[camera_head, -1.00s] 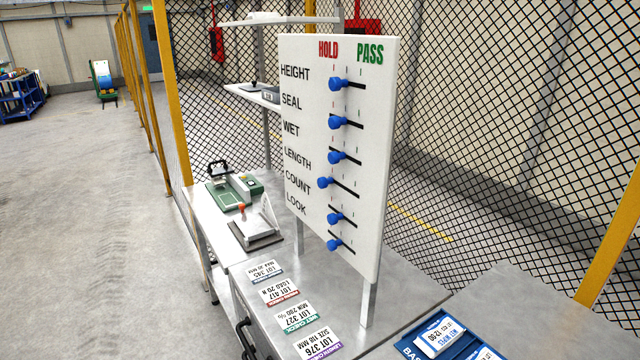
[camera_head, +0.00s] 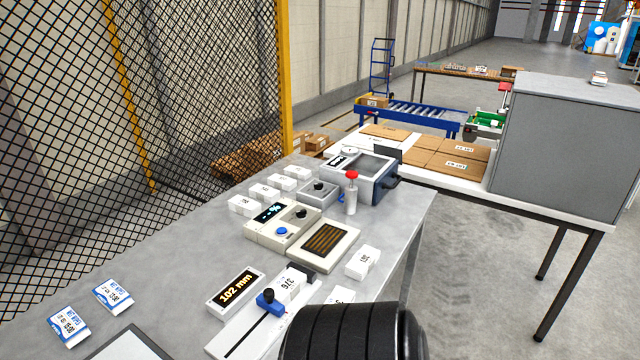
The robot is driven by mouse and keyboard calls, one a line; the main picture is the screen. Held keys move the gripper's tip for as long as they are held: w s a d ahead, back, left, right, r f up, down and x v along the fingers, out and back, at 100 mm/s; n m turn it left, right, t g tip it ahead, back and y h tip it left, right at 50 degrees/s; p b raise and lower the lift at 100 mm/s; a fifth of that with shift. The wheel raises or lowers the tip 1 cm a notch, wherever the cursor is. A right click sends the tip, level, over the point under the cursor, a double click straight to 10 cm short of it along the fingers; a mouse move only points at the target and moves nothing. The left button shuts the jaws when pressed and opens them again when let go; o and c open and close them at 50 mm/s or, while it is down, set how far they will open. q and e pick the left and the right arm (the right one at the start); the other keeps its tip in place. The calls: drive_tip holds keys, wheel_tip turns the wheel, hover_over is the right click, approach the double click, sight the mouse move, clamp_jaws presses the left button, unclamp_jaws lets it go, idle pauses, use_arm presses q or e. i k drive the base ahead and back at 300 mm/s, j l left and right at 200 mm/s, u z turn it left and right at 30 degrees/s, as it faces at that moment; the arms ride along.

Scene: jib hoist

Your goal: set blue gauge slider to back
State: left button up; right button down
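The blue gauge slider (camera_head: 270,301) stands on a flat white gauge (camera_head: 231,345) with a dark lengthwise slot, low in the middle of the head view. A white block marked 376 (camera_head: 289,288) sits beside the slider, with a dark stop (camera_head: 300,272) behind it. The slider is close to the block; I cannot tell if they touch. A display next to the gauge (camera_head: 235,289) reads 102 mm. A black rounded part of my own arm covers the bottom centre and hides the near right of the table. Neither gripper's fingers are in view.
Several white blocks (camera_head: 242,205), a two-part tester with a blue button (camera_head: 282,230), a red-topped post (camera_head: 351,192) and a grey device (camera_head: 366,170) stand farther back. Blue-white packs (camera_head: 69,326) lie at left. Mesh fence (camera_head: 200,90) runs behind. Open floor lies right.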

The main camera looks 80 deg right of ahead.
sight(265, 301)
drive_tip(key=z, duration=2.1)
